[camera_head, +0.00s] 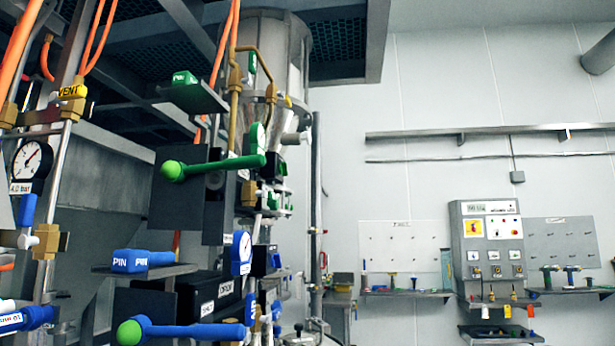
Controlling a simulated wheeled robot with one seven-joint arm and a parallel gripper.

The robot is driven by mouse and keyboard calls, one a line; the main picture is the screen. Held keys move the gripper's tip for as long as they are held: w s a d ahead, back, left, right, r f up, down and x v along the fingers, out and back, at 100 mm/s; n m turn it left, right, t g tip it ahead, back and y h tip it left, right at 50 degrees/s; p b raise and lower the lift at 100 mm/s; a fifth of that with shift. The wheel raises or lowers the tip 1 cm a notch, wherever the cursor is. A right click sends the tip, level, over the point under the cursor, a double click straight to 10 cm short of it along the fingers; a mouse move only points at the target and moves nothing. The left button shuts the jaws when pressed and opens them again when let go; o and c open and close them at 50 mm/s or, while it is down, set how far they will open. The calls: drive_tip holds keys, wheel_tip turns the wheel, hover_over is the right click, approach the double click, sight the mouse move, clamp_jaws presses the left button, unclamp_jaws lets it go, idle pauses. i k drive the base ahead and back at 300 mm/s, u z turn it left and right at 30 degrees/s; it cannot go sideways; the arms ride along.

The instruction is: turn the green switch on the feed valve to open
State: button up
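A green lever (215,165) with a round green knob at its left end lies nearly level, in front of a dark box-like mount in the left-middle of the head view. It looks like the green switch, but I see no readable feed valve label on it. Lower down is a blue lever (195,331) with a green knob at its left end, also nearly level. Small green parts (274,196) sit on the piping behind. My gripper is not in view, and nothing touches either lever.
Pressure gauges (32,160), orange hoses and pipes crowd the left side. A blue PIN block (143,260) and a green PIN block (185,78) stick out near the levers. A control panel (490,245) and shelves line the right wall. The space at centre right looks clear.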

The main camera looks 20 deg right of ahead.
sight(283, 168)
drive_tip(key=z, duration=0.45)
drive_tip(key=k, duration=1.05)
drive_tip(key=z, duration=0.9)
drive_tip(key=i, duration=1.5)
drive_tip(key=u, duration=0.8)
drive_tip(key=i, duration=0.75)
drive_tip(key=u, duration=0.65)
